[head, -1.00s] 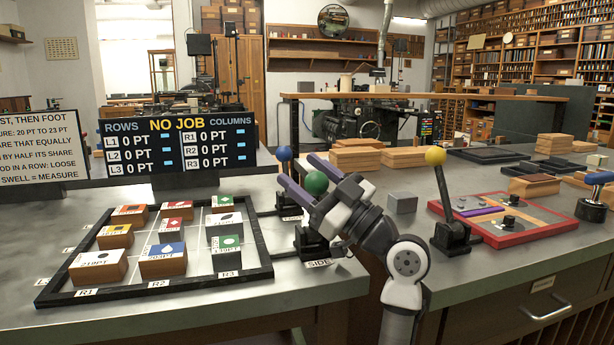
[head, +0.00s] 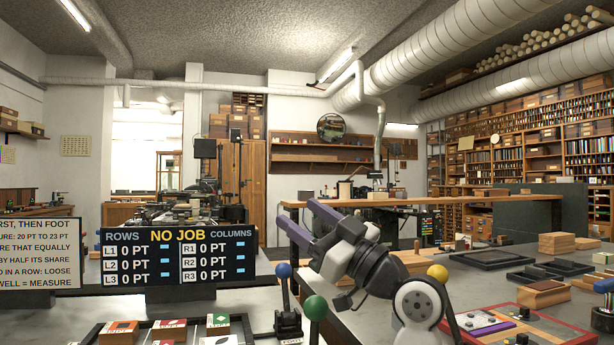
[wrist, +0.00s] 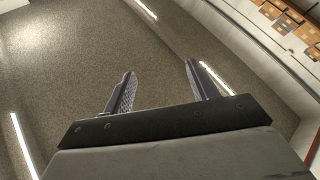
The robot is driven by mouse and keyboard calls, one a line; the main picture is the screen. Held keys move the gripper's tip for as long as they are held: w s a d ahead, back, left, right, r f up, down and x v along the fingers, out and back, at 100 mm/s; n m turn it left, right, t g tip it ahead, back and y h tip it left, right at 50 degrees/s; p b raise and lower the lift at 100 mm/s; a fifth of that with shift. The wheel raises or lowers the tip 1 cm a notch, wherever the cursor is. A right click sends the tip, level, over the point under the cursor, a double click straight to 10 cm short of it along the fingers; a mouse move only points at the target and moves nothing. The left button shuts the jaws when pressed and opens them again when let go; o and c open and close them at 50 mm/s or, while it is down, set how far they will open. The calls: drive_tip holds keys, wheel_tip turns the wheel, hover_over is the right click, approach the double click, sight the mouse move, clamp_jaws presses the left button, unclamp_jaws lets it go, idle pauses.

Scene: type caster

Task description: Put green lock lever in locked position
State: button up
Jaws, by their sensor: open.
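The green lock lever shows as a green ball knob (head: 315,307) on a dark stem at the bottom of the head view. Its base is cut off by the frame edge, so its position is hard to read. My gripper (head: 316,220) is above and slightly right of the knob, pointing up and left, with nothing between its purple fingers. In the wrist view my gripper (wrist: 158,80) is open and empty, facing the ceiling. A blue-knobbed lever (head: 285,290) stands left of the green one. A yellow-knobbed lever (head: 438,275) is to the right, behind my arm.
A frame with several type blocks (head: 170,328) lies at the lower left. The NO JOB board (head: 180,254) stands behind it. A red tray (head: 520,325) is at the lower right. The space above the bench around my gripper is open.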

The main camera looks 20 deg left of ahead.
wheel_tip(320, 180, up, 6)
drive_tip(key=shift+r, duration=0.25)
drive_tip(key=shift+c, duration=0.5)
